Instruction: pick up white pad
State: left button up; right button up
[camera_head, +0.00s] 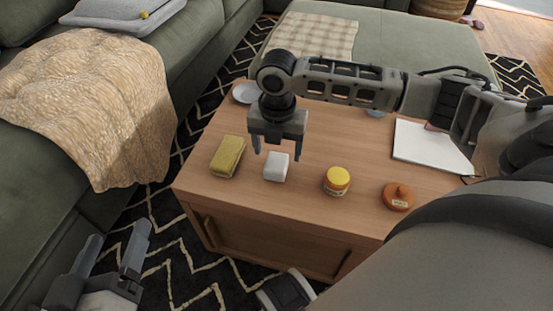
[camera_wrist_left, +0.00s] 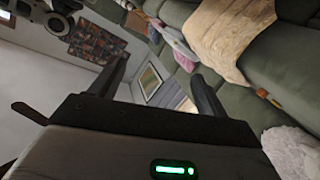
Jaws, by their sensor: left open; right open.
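The white pad (camera_head: 276,167) is a small white block lying on the wooden coffee table (camera_head: 310,215), near its front edge. My right gripper (camera_head: 277,150) is open and points down, with its fingertips just above and behind the pad in the head view. Whether the fingers touch the pad is not clear. My left gripper (camera_head: 114,252) is open and empty at the lower left, low beside the table. In the left wrist view its two fingers (camera_wrist_left: 158,85) are spread apart with nothing between them.
A yellow sponge (camera_head: 227,157) lies left of the pad. A yellow-lidded jar (camera_head: 337,181) and an orange-brown lidded pot (camera_head: 398,197) stand to the right. A white sheet-like item (camera_head: 428,150) and a plate (camera_head: 245,92) are farther back. A green sofa (camera_head: 60,190) borders the left.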

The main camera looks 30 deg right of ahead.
aim_at(277, 162)
notch_tip(277, 162, down, 4)
jog(key=b, duration=0.2)
jog(key=shift+a+f+b, duration=0.1)
jog(key=shift+f+b, duration=0.05)
jog(key=shift+b, duration=0.15)
jog(key=shift+f, duration=0.4)
pick_arm(q)
jog(key=shift+d+r+n+t+h, duration=0.4)
jog(key=shift+r+n+h, duration=0.1)
jog(key=shift+r+h, duration=0.1)
jog(key=shift+a, duration=0.1)
pick_arm(e)
jog(key=c, duration=1.1)
jog(key=shift+o, duration=0.2)
jog(key=shift+r, duration=0.1)
